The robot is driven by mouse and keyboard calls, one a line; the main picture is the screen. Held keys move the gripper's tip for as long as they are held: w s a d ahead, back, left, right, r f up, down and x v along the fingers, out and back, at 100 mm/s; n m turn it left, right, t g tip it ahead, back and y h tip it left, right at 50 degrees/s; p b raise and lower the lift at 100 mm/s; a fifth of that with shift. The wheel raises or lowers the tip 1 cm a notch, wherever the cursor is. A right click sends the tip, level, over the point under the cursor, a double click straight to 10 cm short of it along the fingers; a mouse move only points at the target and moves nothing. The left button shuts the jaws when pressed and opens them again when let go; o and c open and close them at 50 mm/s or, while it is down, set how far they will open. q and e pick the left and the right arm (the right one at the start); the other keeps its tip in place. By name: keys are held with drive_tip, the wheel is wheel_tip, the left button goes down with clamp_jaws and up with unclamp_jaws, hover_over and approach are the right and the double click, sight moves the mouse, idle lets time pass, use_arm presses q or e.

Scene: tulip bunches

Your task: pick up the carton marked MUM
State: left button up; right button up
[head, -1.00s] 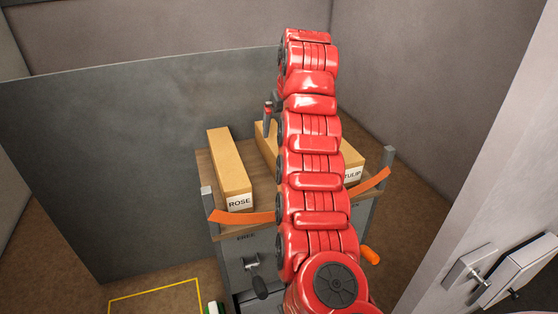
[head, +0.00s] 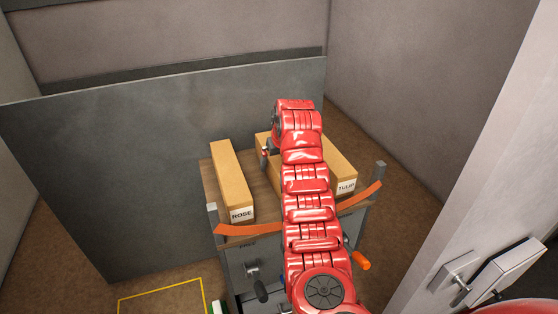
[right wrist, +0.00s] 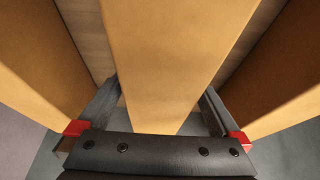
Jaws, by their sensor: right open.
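Three long tan cartons lie side by side on the cart top. The left one, the ROSE carton (head: 232,180), and the right one, the TULIP carton (head: 342,168), show their labels. A middle carton (head: 262,140) is mostly hidden behind my right arm; its label is hidden, and no MUM marking is readable. My right gripper (head: 264,158) is at the middle carton. In the right wrist view my right gripper (right wrist: 160,92) is open, with one finger on each side of the middle carton (right wrist: 155,50); contact cannot be told. My left gripper is not in view.
The cart (head: 232,250) has orange strips at its front corners and a grey post at the right. A grey panel (head: 110,170) stands behind and left. A pale door with a handle (head: 462,275) is at the right. A yellow floor outline (head: 160,290) lies front left.

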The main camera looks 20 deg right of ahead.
drive_tip(key=shift+w+f, duration=0.1)
clamp_jaws()
idle(0.4)
drive_tip(key=shift+r, duration=0.2)
